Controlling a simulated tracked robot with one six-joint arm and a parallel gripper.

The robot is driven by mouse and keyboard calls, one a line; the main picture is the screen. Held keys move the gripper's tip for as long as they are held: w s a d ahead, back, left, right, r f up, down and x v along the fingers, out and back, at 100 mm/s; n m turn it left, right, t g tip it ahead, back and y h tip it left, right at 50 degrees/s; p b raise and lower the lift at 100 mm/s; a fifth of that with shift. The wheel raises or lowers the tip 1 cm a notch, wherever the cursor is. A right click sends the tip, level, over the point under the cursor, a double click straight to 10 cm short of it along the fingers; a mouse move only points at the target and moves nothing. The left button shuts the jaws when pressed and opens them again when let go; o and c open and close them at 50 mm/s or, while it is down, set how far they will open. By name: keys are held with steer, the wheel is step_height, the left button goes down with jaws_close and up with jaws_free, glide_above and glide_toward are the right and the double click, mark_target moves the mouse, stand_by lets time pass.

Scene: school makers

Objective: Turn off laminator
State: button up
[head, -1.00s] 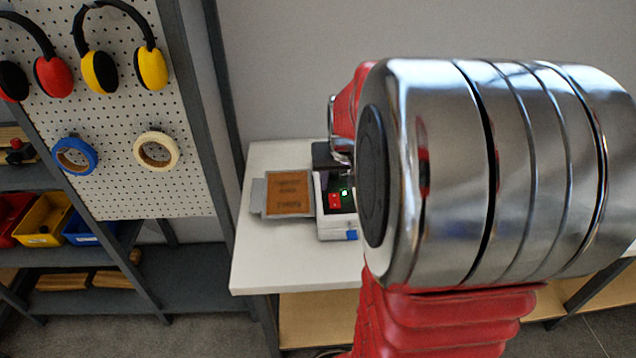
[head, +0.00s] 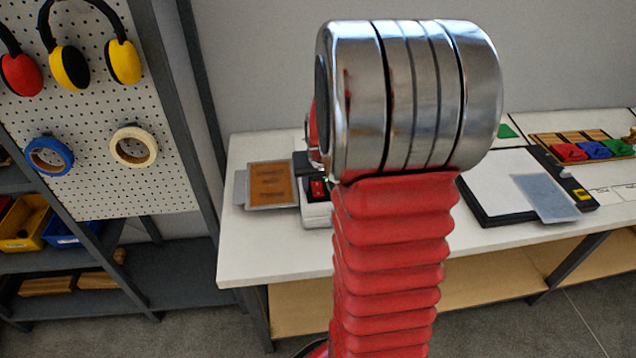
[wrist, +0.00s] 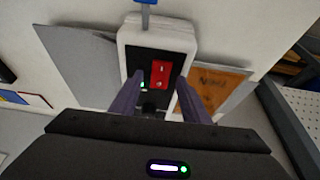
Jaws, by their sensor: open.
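The laminator (head: 317,215) is a white box with a dark top panel on the white table, mostly hidden behind my arm in the head view. In the wrist view the laminator (wrist: 131,40) shows its panel with a red rocker switch (wrist: 159,74) and a lit green light (wrist: 144,87). The red switch (head: 317,188) also shows in the head view. My gripper (wrist: 153,88) is open, its two dark fingers pointing at the panel on either side of the switch. Whether they touch the laminator I cannot tell.
A brown-faced sheet (head: 271,184) lies left of the laminator on the table (head: 270,245). To the right are a black-edged board (head: 487,205) with white and grey sheets and a wooden tray (head: 543,143) of coloured items. A pegboard (head: 150,185) stands at the left.

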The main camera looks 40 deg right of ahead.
steer(key=shift+c, duration=0.2)
steer(key=c, duration=1)
steer(key=shift+w+g+y, duration=0.1)
steer(key=shift+g+y, duration=0.2)
steer(key=shift+w+d+g+y, duration=0.3)
steer(key=shift+g+y, duration=0.3)
steer(key=shift+g, duration=0.3)
steer(key=o, duration=1)
steer(key=shift+o, duration=0.2)
